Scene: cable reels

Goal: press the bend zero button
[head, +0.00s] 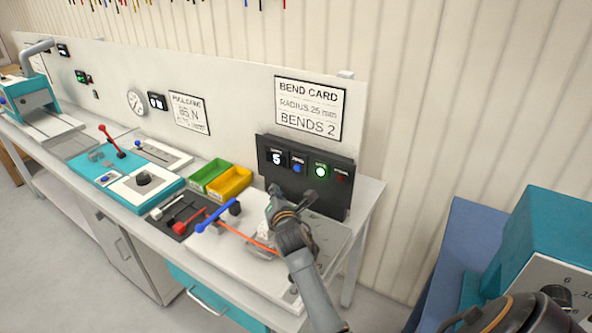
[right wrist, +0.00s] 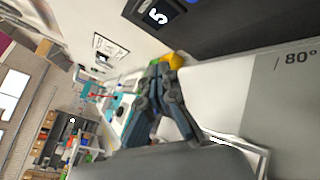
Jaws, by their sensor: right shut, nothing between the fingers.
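A black control panel (head: 308,197) stands at the back of the bench's right end. It carries a display reading 5 (head: 276,158), a blue button (head: 297,168), a lit green button (head: 320,171) and a dark red lamp (head: 339,177). The small labels are hard to read; the blue button looks like the zero button. My right gripper (head: 284,192) is shut and empty, in front of and below the panel, apart from the blue button. In the right wrist view its fingers (right wrist: 165,68) are close together, with the display (right wrist: 159,15) above them. My left gripper is not in view.
A bend card (head: 309,108) on the wall above reads BENDS 2. Green (head: 209,172) and yellow (head: 231,183) bins stand left of the panel. A blue-handled lever (head: 216,219) and an orange cable (head: 247,238) lie left of my right arm. A teal machine (head: 548,235) is at far right.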

